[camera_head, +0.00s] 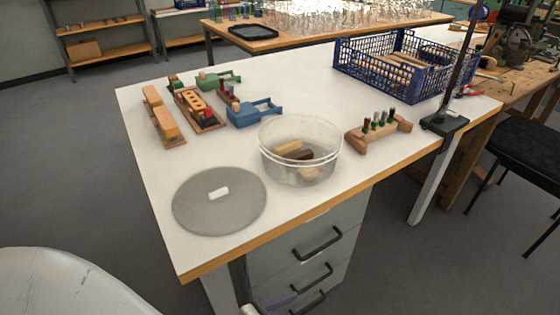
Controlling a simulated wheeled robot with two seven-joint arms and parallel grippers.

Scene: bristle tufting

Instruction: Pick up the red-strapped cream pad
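A clear round tub (273,172) stands near the front edge of the white table. In it lie a tan block, a dark brown block and a small cream piece (313,172) with a faint reddish tint, low on the right. This piece may be the red-strapped cream pad, but it is blurred by the tub wall and I cannot make out a strap.
A grey disc (200,212) with a small white piece lies left of the tub. Wooden and blue tools (255,112) stand behind it. A wooden holder (379,133), blue crate (385,82) and black stand base (444,123) are to the right. The table's left front is clear.

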